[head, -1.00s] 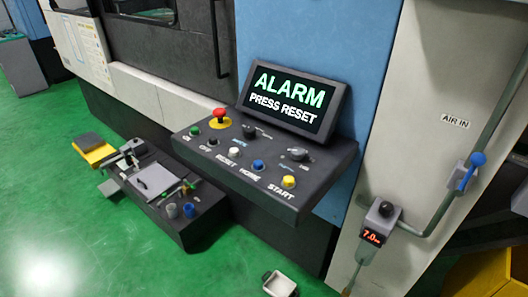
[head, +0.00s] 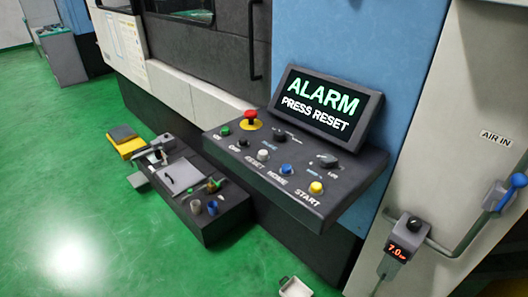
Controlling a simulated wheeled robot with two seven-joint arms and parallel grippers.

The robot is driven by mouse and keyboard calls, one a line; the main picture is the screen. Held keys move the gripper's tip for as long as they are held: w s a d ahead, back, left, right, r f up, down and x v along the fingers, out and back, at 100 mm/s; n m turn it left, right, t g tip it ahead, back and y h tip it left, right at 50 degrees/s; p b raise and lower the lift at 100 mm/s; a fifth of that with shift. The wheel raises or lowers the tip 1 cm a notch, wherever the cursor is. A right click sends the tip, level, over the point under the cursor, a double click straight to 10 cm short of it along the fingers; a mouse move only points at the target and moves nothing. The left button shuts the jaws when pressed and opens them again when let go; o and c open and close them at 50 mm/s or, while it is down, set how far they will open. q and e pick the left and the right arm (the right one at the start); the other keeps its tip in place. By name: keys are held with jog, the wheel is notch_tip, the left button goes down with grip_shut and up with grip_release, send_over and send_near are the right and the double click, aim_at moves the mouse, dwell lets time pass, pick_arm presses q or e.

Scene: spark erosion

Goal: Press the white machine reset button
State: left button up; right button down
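The white reset button (head: 263,155) is on the dark control panel (head: 340,188), with the label RESET beside it. It sits between a dark button (head: 243,143) and the blue HOME button (head: 286,169). The screen (head: 325,103) above the panel reads ALARM, PRESS RESET. Neither of my grippers shows in the head view.
The panel also carries a red emergency stop (head: 251,118), a green button (head: 225,131), a yellow START button (head: 316,187) and dark knobs. A low dark bench (head: 225,218) with tools stands to the left. Air piping with a 7.0 gauge (head: 397,250) is at right. Green floor is open at left.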

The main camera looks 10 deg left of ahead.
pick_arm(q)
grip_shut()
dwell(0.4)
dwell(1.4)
